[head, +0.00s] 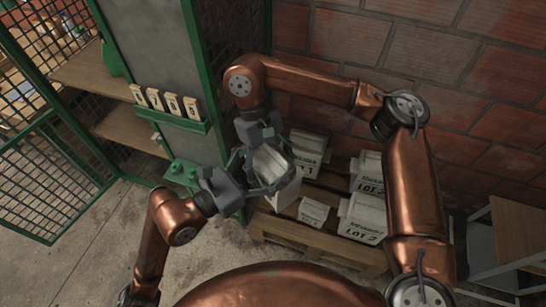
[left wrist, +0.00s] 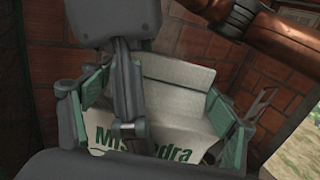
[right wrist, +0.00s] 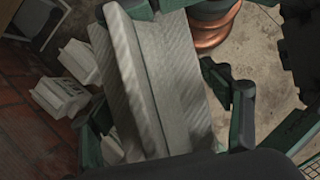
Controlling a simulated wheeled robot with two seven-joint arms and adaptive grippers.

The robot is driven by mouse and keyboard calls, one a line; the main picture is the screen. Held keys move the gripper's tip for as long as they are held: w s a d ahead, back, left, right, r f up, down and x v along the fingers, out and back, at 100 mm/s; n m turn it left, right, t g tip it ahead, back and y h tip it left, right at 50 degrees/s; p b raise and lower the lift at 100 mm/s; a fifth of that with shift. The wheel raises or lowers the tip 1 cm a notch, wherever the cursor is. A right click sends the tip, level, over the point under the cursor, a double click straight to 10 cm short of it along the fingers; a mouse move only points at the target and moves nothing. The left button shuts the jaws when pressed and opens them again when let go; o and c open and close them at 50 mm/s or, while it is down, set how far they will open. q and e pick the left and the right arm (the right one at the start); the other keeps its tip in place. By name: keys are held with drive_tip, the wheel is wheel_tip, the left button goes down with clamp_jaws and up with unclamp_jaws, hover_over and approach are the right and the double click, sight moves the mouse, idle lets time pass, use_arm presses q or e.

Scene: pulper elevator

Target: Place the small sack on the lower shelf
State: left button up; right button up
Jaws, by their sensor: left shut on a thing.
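A pale sack (head: 269,163) with green lettering is held up between my two grippers, above the pallet's left end. It fills the middle of the left wrist view (left wrist: 175,100) and the right wrist view (right wrist: 165,85). My left gripper (head: 256,178) is shut on it, with a finger on each side. My right gripper (head: 265,165) comes from above; its fingers straddle the sack, spread wide with gaps beside it in the right wrist view. The lower shelf (head: 128,127) is a bare wooden board inside the green cage at left. The gripped sides are partly hidden.
Several lettered sacks, including one marked LOT 1 (head: 308,145), lie on a wooden pallet (head: 320,248). An upper shelf (head: 95,75) is above the lower one. A green mesh door (head: 50,185) stands open. A grey panel with tags (head: 165,103) separates sack and shelves.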

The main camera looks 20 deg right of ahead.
use_arm(q)
drive_tip(key=shift+s+r, duration=0.1)
drive_tip(key=shift+r, duration=0.1)
use_arm(e)
drive_tip(key=shift+o, duration=0.8)
drive_tip(key=shift+f, duration=0.1)
drive_tip(key=shift+w, duration=0.1)
